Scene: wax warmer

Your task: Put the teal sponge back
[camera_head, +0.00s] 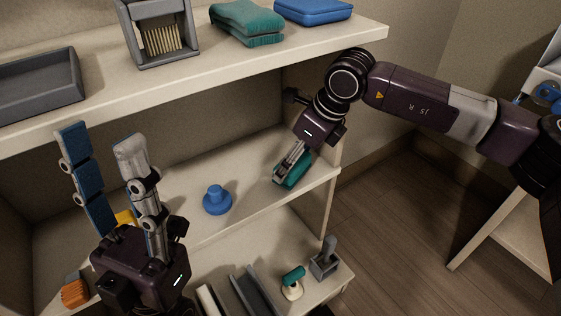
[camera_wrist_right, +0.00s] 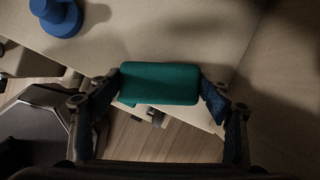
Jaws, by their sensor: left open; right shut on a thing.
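The teal sponge (camera_wrist_right: 160,83) is between the fingers of my right gripper (camera_wrist_right: 163,92), which is shut on it. In the head view the same sponge (camera_head: 294,170) shows partly behind the fingers of my right gripper (camera_head: 286,166), at the right end of the middle shelf (camera_head: 255,190). I cannot tell whether the sponge touches the shelf. My left gripper (camera_head: 103,160) is open and empty at the lower left, in front of the shelves.
A blue knobbed object (camera_head: 217,200) stands on the middle shelf, left of my right gripper. A brush in a grey holder (camera_head: 160,35), a grey tray (camera_head: 40,84) and a blue block (camera_head: 313,11) are on the top shelf. The lower shelf holds a teal-handled stamp (camera_head: 292,282) and a grey piece (camera_head: 325,260).

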